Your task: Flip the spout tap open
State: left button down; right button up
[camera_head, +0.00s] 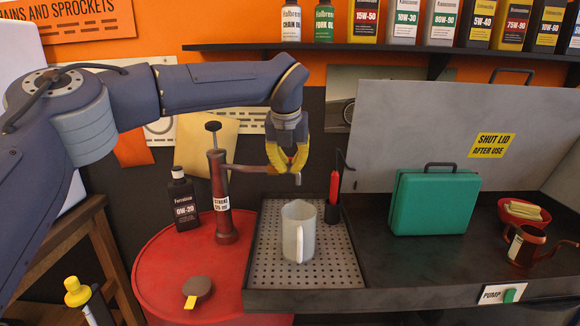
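A dark red hand pump (221,200) with a black plunger stands upright on a red drum. Its spout (245,168) runs right from the body and ends in a short downturned grey tip (298,179) above the drip tray. My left gripper (289,171) points down at the spout's outer end, its yellow fingers bent inward with their tips close together. The fingers hide the tap area, so the tap's position and any contact cannot be told. A translucent measuring jug (298,232) stands upright on the tray, below the spout end. My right gripper is not in view.
The drum top (160,262) also holds a black oil bottle (184,205) and a brown disc with a yellow tab (197,287).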

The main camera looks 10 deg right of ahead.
pick_arm(q)
jog(key=shift+w+d, duration=0.4)
dwell(0.3)
